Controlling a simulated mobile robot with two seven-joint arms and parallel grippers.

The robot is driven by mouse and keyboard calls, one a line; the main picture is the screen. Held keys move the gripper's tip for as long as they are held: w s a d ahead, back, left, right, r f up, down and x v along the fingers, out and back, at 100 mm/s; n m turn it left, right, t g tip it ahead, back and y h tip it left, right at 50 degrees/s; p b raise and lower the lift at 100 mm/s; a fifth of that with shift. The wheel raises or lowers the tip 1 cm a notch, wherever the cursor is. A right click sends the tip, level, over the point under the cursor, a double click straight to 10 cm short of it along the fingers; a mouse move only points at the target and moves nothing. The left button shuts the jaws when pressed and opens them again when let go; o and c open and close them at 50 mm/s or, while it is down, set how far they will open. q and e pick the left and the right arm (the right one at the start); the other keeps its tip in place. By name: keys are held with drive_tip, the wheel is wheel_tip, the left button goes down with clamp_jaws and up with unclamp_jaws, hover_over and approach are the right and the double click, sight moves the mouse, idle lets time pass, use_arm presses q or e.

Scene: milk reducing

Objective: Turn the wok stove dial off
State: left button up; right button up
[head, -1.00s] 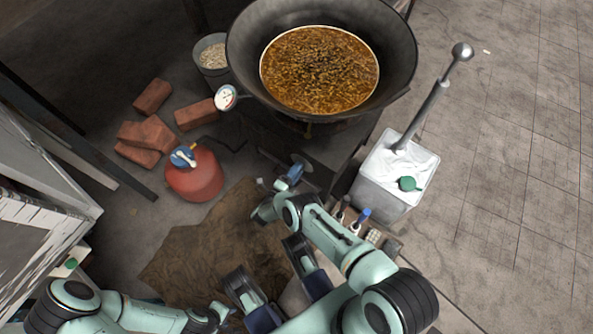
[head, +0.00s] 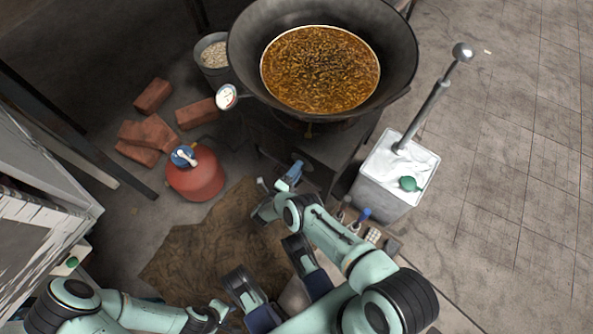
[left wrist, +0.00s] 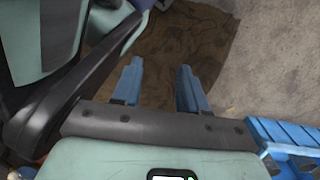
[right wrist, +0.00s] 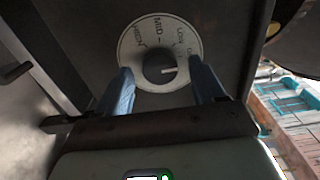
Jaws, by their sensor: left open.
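The stove dial (right wrist: 160,68) shows in the right wrist view as a dark round knob on a pale disc marked HIGH, MID and LOW, with a partly hidden mark at the right. Its white pointer line points right, below LOW. My right gripper (head: 291,174) is at the front of the stove (head: 335,146); its blue fingers are apart on either side of the knob, with no clear contact. The wok (head: 398,50) sits on the stove, full of brown bubbling food. My left gripper (head: 224,312) is open and empty, low over the floor; it also shows in the left wrist view (left wrist: 160,72).
A red gas cylinder (head: 196,178) and several bricks (head: 153,95) stand left of the stove. A square tin (head: 385,190) with a ladle is at the right. A thermometer (head: 227,96) is on the wok's rim. A brown cloth (head: 200,250) covers the floor below.

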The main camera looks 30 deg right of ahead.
use_arm(q)
drive_tip(key=shift+w+d+r+p, duration=0.1)
drive_tip(key=shift+w+r+p, duration=0.3)
drive_tip(key=shift+w, duration=0.35)
use_arm(e)
drive_tip(key=v, duration=1.3)
drive_tip(key=shift+a, duration=0.15)
